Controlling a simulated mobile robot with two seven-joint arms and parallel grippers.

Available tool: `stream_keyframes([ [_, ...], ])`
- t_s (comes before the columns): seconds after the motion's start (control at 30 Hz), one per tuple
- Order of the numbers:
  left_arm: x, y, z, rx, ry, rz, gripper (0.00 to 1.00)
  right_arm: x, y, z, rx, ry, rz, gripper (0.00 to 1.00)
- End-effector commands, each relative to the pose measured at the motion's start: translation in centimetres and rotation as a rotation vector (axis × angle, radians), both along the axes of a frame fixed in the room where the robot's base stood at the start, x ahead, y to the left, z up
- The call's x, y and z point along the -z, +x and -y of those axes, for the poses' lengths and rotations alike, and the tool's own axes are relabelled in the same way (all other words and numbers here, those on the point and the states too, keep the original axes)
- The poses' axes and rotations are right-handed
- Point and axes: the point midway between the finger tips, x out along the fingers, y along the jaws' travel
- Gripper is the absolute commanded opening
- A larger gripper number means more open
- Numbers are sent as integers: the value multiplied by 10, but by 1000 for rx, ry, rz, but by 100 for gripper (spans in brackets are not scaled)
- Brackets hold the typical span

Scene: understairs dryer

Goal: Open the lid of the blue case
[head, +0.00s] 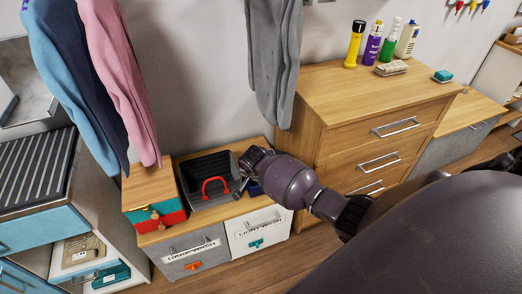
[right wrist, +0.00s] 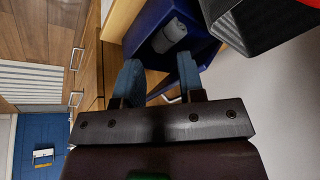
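The blue case (head: 255,189) is mostly hidden behind my right gripper in the head view, on top of the low cabinet. In the right wrist view the blue case (right wrist: 146,28) lies just beyond the fingertips. Its inside shows, with a grey rolled item (right wrist: 170,36) in it; I cannot make out the lid clearly. My right gripper (right wrist: 158,66) has its two fingers apart, with nothing visible between them. In the head view the right gripper (head: 250,172) is over the right part of the cabinet top. My left gripper is not in view.
A dark box with a red handle (head: 214,184) sits directly left of the blue case. A red and teal box (head: 158,213) is farther left. A wooden dresser (head: 345,110) stands to the right. Grey cloth (head: 273,60) hangs above, behind the gripper.

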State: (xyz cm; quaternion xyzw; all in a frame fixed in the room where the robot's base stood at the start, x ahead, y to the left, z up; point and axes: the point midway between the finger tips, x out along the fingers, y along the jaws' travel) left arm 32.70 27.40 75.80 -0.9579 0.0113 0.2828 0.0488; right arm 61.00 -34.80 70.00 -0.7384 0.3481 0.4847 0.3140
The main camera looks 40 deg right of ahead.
Motion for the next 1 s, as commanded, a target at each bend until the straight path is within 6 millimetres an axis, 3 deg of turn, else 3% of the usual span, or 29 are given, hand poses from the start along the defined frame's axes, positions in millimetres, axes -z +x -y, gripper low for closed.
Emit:
stream_keyframes([
  [0.1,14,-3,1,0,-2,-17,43,-15,35,17,183,-13,-44,36],
  [0.3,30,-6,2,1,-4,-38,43,-55,79,42,509,-40,-97,36],
  [0.6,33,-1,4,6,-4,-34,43,-101,107,60,810,-74,-121,36],
  [0.77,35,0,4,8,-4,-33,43,-102,109,64,842,-78,-121,36],
  [1.0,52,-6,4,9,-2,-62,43,-67,105,76,841,-79,-127,36],
])
